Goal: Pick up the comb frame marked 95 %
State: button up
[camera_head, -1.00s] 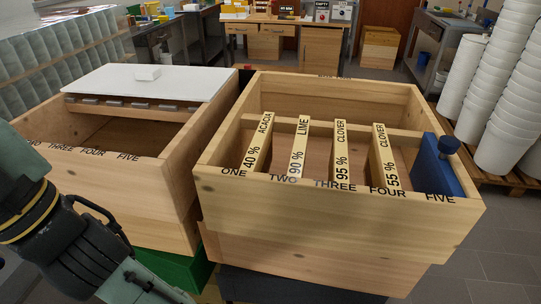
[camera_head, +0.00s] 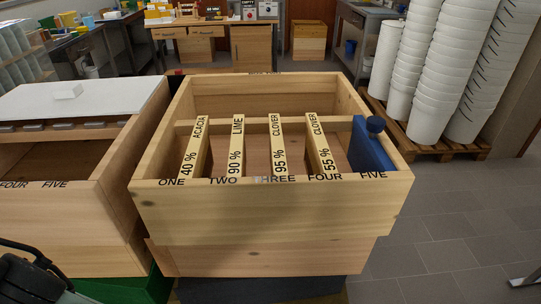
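The comb frame marked 95 % (camera_head: 277,148) has a pale top bar that also reads CLOVER. It hangs in the wooden box (camera_head: 262,213) behind the label THREE. Beside it hang the frames LIME 90 % (camera_head: 236,147) and ACACIA 40 % (camera_head: 194,147) on the left, and CLOVER 55 % (camera_head: 320,147) on the right. Dark parts of my arm show at the lower left edge. They are cut off, well away from the frames, and my fingertips cannot be made out.
A blue block with a knob (camera_head: 370,146) stands in the box at FIVE. A second wooden box (camera_head: 90,212) with a white lid (camera_head: 60,99) stands close on the left. Stacked white buckets (camera_head: 433,75) stand on a pallet at right.

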aim_at(278, 160)
jog(key=i+l+u, duration=0.1)
jog(key=l+u, duration=0.15)
jog(key=l, duration=0.25)
jog(key=i+l+u, duration=0.1)
jog(key=l+u, duration=0.15)
jog(key=l, duration=0.3)
jog(key=k+l+u, duration=0.1)
jog(key=l+u, duration=0.3)
jog(key=k+l+u, duration=0.15)
jog(key=l+u, duration=0.25)
jog(key=k+l+u, duration=0.2)
jog(key=l+u, duration=0.25)
